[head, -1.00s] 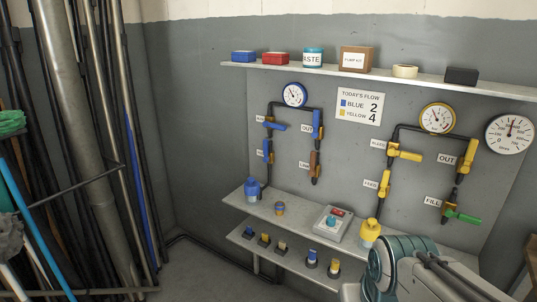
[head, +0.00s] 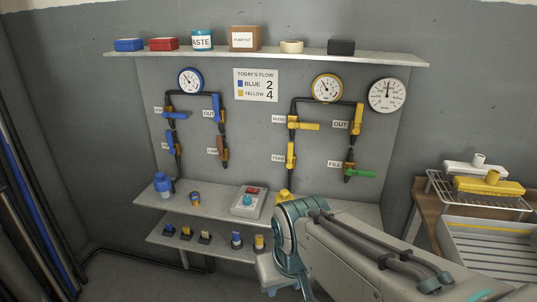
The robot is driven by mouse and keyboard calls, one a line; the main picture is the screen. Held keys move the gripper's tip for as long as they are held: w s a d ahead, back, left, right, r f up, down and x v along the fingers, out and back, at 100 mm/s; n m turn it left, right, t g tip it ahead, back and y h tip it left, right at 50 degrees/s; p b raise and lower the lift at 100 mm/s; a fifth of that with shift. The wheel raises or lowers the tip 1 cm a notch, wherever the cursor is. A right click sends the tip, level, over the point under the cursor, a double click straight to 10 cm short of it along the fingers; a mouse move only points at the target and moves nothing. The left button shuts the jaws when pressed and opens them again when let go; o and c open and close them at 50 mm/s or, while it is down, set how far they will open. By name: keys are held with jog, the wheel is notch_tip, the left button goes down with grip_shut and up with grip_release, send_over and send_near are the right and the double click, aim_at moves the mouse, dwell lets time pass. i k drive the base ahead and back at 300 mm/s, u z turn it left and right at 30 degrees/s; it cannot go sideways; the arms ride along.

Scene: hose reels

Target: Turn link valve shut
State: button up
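The link valve (head: 222,149) is on the grey wall panel, left of its middle. It has a brown-orange handle that stands upright, in line with the black pipe. A small white label, hard to read, is just left of it. Above it on the same pipe is a blue valve (head: 216,108) labelled OUT, its handle also upright. My arm reaches in from the lower right, below and to the right of the link valve and well apart from it. My gripper cannot be made out.
A blue-rimmed gauge (head: 190,81) and a yellow-rimmed gauge (head: 327,88) top the two pipe loops. The upper shelf (head: 270,58) holds boxes and a jar. A lower shelf (head: 150,197) with a blue bottle (head: 163,186) juts out below the valves. A wooden bench (head: 428,207) is at right.

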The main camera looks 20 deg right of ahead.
aim_at(220, 157)
jog(key=u, duration=0.5)
jog(key=k, duration=0.25)
jog(key=z, duration=0.75)
jog(key=i, duration=1.1)
jog(key=u, duration=0.45)
